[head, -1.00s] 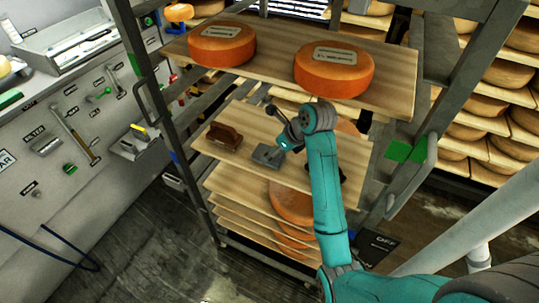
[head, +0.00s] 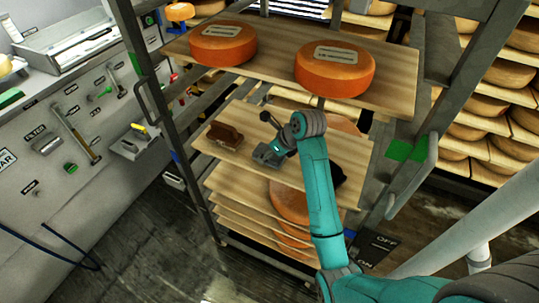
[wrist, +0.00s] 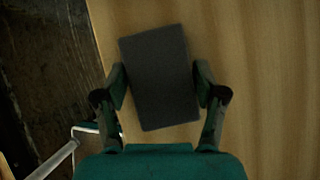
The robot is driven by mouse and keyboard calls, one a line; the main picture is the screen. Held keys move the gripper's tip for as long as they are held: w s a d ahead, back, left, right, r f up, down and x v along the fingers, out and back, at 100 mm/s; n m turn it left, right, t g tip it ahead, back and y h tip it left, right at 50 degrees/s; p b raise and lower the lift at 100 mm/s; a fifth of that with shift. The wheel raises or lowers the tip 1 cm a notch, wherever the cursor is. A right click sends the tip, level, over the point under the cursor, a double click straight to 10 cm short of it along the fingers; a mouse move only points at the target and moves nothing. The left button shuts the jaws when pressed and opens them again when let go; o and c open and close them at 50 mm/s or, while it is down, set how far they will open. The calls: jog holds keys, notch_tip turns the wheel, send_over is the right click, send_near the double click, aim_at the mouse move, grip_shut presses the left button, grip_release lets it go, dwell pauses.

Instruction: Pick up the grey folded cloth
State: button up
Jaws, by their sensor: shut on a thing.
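The grey folded cloth (wrist: 160,78) lies on a wooden shelf board, a dark flat rectangle turned slightly askew in the wrist view. My gripper (wrist: 160,88) has one finger against each long side of the cloth and is shut on it. I cannot tell whether the cloth is lifted off the board.
A brown brush-like block (head: 225,135) sits left of my gripper on the same board, and a black object (head: 338,175) lies to the right. The upper board (head: 262,68) with two orange cheese wheels (head: 334,70) overhangs behind. Rack posts (head: 165,120) stand at the sides.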

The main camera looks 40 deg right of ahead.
aim_at(263, 151)
jog(key=shift+r, duration=0.55)
jog(key=shift+s+a+r, duration=0.1)
jog(key=shift+a+r, duration=0.1)
jog(key=shift+r, duration=0.4)
jog(key=shift+a+r, duration=0.2)
jog(key=shift+r, duration=0.35)
jog(key=s+a, duration=0.2)
jog(key=a, duration=0.3)
jog(key=s+a, duration=0.2)
jog(key=a, duration=0.3)
jog(key=s+a, duration=0.2)
jog(key=a, duration=0.4)
jog(key=shift+a, duration=0.1)
jog(key=o, duration=0.4)
jog(key=c, duration=0.4)
